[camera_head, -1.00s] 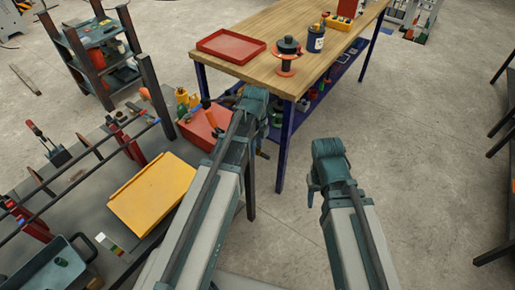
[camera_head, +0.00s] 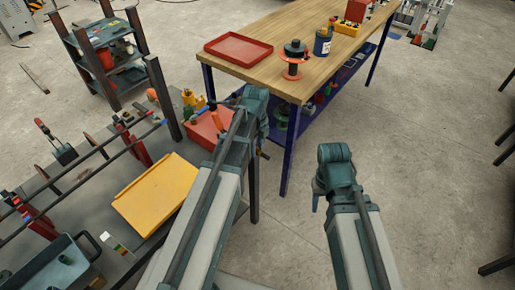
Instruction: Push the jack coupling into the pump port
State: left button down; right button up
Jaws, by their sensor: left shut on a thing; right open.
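My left gripper (camera_head: 232,103) is at the end of the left arm, over the red box on the dark table and beside the wooden bench's near left corner. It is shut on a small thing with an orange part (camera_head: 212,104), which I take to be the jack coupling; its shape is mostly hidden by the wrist. The red box (camera_head: 204,134) is partly covered by my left arm. I cannot make out the pump port or tell whether the coupling touches it.
The wooden bench (camera_head: 240,70) carries a red tray (camera_head: 238,48), a spool (camera_head: 293,62) and a blue can (camera_head: 322,43). A yellow panel (camera_head: 155,192), bars and red clamps (camera_head: 133,147) crowd the dark table at left.

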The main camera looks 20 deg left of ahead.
pick_arm(q)
jog(key=shift+a, duration=0.15)
jog(key=shift+c, duration=2.3)
grip_release()
notch_tip(320, 180, up, 14)
jog(key=p, duration=1.4)
jog(key=shift+f, duration=0.1)
